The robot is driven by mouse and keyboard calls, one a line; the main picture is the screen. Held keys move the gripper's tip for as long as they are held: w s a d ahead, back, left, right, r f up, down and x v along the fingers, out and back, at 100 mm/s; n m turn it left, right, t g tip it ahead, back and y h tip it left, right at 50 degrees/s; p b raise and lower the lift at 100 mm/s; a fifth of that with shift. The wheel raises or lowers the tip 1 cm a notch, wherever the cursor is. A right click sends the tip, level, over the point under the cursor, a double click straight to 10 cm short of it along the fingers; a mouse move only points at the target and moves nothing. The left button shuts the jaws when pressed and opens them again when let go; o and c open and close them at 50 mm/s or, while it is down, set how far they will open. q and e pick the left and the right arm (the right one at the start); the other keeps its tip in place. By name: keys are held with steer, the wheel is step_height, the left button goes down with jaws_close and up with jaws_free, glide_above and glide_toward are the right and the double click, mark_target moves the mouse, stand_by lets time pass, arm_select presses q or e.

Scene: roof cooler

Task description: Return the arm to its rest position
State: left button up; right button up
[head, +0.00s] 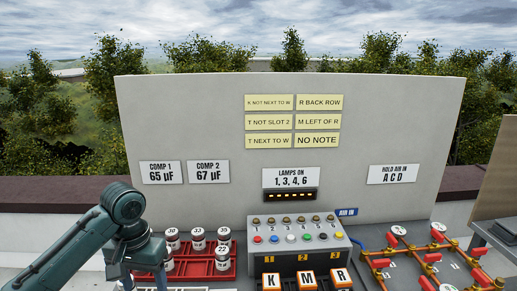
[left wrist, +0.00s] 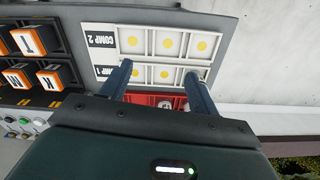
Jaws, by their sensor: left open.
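My left arm (head: 125,215) comes in at the lower left of the head view, bent in front of the red tray. My left gripper (left wrist: 158,72) shows in the left wrist view with its two fingers spread apart and nothing between them. Its fingertips overlap the near part of a white rack (left wrist: 149,28) marked COMP 1 and COMP 2, with yellow dots in its empty cells. I cannot tell the height above it. My right gripper is in neither view.
A grey console (head: 300,253) with coloured buttons stands in the middle, with orange-and-black letter blocks (head: 305,281) in front. Red-handled brass valves (head: 432,257) are at right. A grey sign wall (head: 230,120) stands behind.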

arm_select(q)
steer(key=s+d+f+m+t+h, duration=0.2)
steer(key=s+d+f, duration=0.6)
steer(key=s+f, duration=0.35)
steer(key=s+a+f+n+t+y, duration=0.1)
steer(key=s+a+f, duration=0.15)
steer(key=s, duration=0.45)
steer(key=s+a+f+t+y, duration=0.1)
steer(key=s+a, duration=0.2)
steer(key=s, duration=0.3)
steer(key=w+d+f+t+h, duration=0.2)
steer(key=w+d+f+t, duration=0.3)
steer(key=f, duration=0.4)
steer(key=shift+d+f+m+t+h, duration=0.2)
steer(key=shift+d+m+t+h, duration=0.1)
steer(key=shift+d+t+h, duration=0.1)
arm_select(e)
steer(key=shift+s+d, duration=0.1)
